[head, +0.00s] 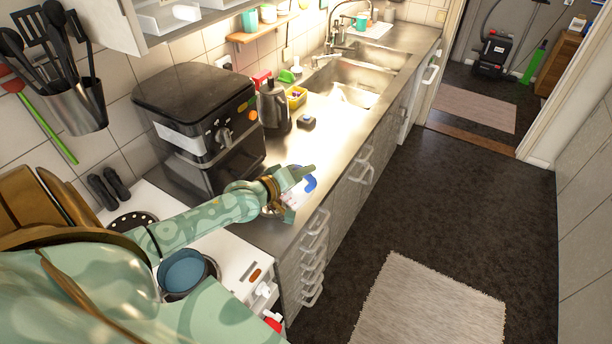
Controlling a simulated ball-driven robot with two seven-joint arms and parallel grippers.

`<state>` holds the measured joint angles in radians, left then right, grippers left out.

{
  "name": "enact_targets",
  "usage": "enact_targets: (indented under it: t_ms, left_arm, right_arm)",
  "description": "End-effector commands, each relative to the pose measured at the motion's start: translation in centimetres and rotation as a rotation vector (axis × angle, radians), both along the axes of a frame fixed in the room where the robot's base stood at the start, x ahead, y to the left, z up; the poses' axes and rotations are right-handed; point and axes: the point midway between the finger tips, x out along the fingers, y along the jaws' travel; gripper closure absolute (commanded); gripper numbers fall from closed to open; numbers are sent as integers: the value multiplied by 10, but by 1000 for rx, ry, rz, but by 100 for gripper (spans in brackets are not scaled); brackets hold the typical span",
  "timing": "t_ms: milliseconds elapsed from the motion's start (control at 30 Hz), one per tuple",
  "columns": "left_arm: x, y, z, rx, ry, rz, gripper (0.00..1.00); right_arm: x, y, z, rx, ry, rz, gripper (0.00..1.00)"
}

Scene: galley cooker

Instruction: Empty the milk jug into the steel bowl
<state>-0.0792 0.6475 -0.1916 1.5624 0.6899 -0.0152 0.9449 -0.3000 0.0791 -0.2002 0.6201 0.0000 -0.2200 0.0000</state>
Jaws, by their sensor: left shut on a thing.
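My left gripper (292,190) reaches over the steel worktop near its front edge, above the drawers. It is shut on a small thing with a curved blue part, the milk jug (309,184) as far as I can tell. The gripper hides most of the jug, so its tilt and contents cannot be told. A small rim of shiny metal, perhaps the steel bowl (268,212), shows just below and left of the gripper, mostly hidden by it. My right gripper is not in view.
A black air fryer (197,115) stands behind my left arm, with a kettle (273,104) to its right. A blue pot (184,271) sits on the white cooker. The double sink (350,82) lies farther along. The floor at right is open, with a pale rug (430,305).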

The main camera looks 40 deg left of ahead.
Motion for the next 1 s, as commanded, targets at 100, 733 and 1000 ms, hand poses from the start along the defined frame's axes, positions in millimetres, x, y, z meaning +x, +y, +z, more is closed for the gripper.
enact_targets:
  t_ms: [100, 733, 1000]
  left_arm:
    - [0, 2, -1, -29, -5, -1, 100]
    - [-1, 6, -1, -64, -11, -1, 100]
    - [-3, 14, -5, -145, -25, -2, 100]
  right_arm:
    - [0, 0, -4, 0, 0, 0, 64]
    - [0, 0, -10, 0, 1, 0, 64]
    - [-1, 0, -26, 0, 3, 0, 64]
